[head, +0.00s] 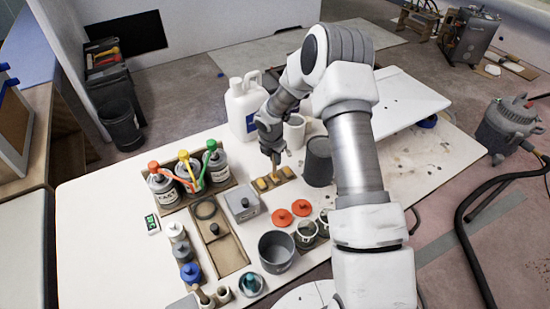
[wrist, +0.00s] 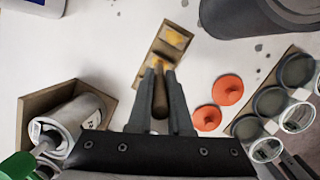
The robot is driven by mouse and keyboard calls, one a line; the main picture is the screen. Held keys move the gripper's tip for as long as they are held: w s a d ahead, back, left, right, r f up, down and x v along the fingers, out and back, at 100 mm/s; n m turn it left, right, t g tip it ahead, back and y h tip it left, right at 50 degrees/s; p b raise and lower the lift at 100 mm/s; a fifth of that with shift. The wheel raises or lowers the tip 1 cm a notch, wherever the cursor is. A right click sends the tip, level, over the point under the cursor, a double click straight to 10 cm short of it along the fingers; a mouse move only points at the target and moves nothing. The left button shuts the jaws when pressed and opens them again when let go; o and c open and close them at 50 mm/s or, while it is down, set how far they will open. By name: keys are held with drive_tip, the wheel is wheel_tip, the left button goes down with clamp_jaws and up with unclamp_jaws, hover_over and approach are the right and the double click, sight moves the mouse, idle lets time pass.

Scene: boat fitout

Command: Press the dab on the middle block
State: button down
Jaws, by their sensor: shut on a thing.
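A wooden strip (head: 273,181) lies on the white table with small blocks in a row, some bearing yellow-orange dabs. In the wrist view the strip (wrist: 185,29) runs up and to the right from my fingertips, and two yellow dabs (wrist: 176,36) show at its far part. My gripper (head: 271,150) points down over the strip. In the wrist view my gripper (wrist: 160,72) is shut on a brown wooden stick (wrist: 160,99). The stick's far end is at or just above the strip's near to middle part; I cannot tell whether it touches a dab.
Two orange-red lids (head: 291,212), a grey box (head: 241,203), a grey pot (head: 276,251) and small cups stand in front. A dark cylinder (head: 318,162) stands right of the strip, a white jug (head: 244,108) behind. Bottles with coloured caps (head: 188,172) stand left.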

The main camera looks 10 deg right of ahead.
drive_tip(key=shift+r+p, duration=2.7)
drive_tip(key=shift+r, duration=0.85)
